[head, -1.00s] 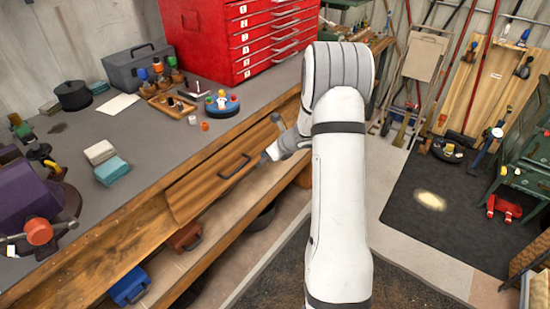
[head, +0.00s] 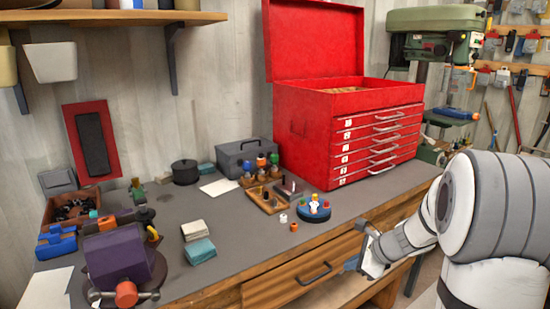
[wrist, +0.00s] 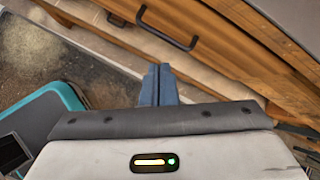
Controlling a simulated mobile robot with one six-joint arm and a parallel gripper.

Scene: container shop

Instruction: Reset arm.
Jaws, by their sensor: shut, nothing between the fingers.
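My gripper (head: 354,262) is at the lower right of the head view, at the end of my white and grey arm, in front of the workbench. In the wrist view the two blue-grey fingers (wrist: 158,85) are together with nothing between them. They are apart from the wooden drawer (wrist: 215,45) and its dark handle (wrist: 155,28). The same drawer shows under the bench top in the head view (head: 290,282), left of my gripper. I cannot tell whether it is fully closed.
The grey bench top (head: 250,245) holds a red tool chest (head: 310,130) with its lid raised, a purple vise (head: 118,258), a grey toolbox (head: 243,157), a wooden tray (head: 268,204) and a blue round holder (head: 313,210). A green drill press (head: 435,30) stands at the back right.

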